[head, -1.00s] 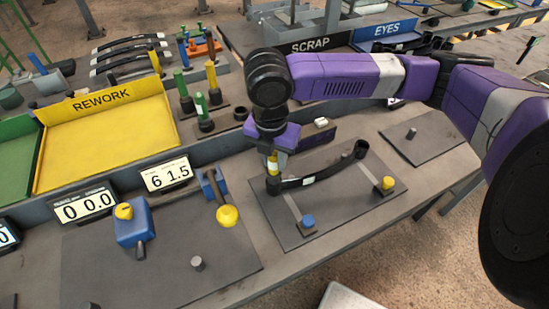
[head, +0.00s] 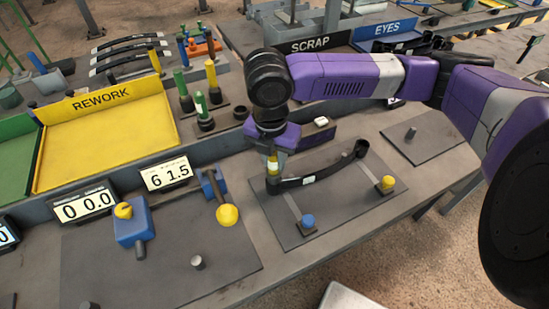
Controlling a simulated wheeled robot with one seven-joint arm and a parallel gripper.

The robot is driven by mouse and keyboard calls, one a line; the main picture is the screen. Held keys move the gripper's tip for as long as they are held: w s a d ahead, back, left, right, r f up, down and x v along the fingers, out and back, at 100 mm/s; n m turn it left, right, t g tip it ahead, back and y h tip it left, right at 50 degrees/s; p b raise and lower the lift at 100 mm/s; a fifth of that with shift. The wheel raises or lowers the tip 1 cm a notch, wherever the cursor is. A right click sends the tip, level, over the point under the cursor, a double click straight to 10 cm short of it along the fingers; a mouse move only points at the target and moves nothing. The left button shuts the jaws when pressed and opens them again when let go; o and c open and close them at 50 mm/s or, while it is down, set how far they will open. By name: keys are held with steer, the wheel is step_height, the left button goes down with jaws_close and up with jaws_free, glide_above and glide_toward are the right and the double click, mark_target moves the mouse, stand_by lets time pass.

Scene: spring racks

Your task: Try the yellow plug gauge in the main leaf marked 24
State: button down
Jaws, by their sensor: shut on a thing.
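My gripper (head: 273,150) points down over the left end of a dark curved leaf (head: 325,172). The leaf lies on a dark plate (head: 345,205) and has a small white label, too small to read here. Its right end shows a round open eye (head: 361,148). The gauge's lower end is at the leaf's left end. I cannot tell whether its tip is inside the eye there or just above it.
Blue (head: 308,221) and yellow (head: 387,183) knobbed clamps stand on the plate's front side. Green and yellow gauges (head: 211,78) stand in a rack behind. A yellow REWORK tray (head: 105,140) and a blue fixture (head: 132,228) are left. SCRAP (head: 312,46) and EYES bins are behind my arm.

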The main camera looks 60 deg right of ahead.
steer(key=shift+r, duration=0.1)
steer(key=shift+r+p, duration=1.25)
steer(key=shift+r, duration=0.2)
steer(key=shift+r, duration=0.1)
steer(key=shift+r+p, duration=1.65)
steer(key=shift+r, duration=0.2)
